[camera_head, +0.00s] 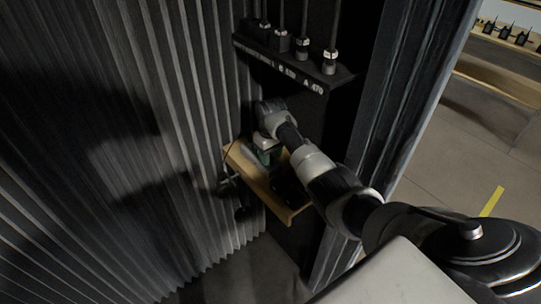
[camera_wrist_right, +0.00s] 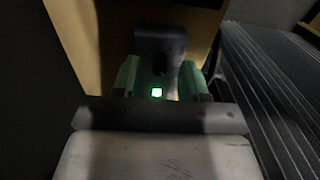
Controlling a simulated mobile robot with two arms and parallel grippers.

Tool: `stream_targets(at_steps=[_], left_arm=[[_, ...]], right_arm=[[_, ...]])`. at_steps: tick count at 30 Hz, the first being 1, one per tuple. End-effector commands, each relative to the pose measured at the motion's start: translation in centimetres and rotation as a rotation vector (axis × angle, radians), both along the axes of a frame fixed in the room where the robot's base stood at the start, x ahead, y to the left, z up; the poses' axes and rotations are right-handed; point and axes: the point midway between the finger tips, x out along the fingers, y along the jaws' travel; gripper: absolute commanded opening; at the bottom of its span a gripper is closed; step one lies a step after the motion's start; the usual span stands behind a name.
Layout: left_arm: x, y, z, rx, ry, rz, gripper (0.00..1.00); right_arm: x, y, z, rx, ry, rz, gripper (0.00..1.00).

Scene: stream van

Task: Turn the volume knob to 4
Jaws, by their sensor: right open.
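My right gripper (camera_head: 264,154) reaches over a small wooden shelf in the head view. In the right wrist view its two green fingers (camera_wrist_right: 157,82) are apart, one on each side of a dark device (camera_wrist_right: 160,42). I cannot tell whether the fingers touch the device. In the head view my gripper and arm hide most of what is there. My left gripper is not in view.
The wooden shelf (camera_head: 238,158) stands against a dark panel beside a dark pleated curtain (camera_head: 170,90). Above it, a black rack (camera_head: 290,70) with white lettering holds several antenna-like rods. A cable hangs at the shelf's left. Open floor lies to the right.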

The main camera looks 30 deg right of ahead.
Motion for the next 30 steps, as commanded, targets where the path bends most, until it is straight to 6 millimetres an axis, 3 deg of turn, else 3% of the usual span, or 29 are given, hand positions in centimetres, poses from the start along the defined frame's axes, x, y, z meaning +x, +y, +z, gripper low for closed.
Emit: stream_targets(at_steps=[11,12,20,30], left_arm=[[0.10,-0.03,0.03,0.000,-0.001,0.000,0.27],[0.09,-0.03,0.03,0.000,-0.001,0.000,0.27],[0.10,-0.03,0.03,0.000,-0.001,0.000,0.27],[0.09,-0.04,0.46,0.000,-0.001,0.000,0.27]], right_arm=[[-0.01,0.00,-1.03,-0.001,-0.001,0.000,0.43],[-0.02,0.00,-1.03,-0.001,-0.001,0.001,0.42],[-0.02,0.01,-1.02,-0.001,0.000,0.001,0.02],[0.00,0.01,-0.87,-0.001,-0.001,-0.032,0.00]])
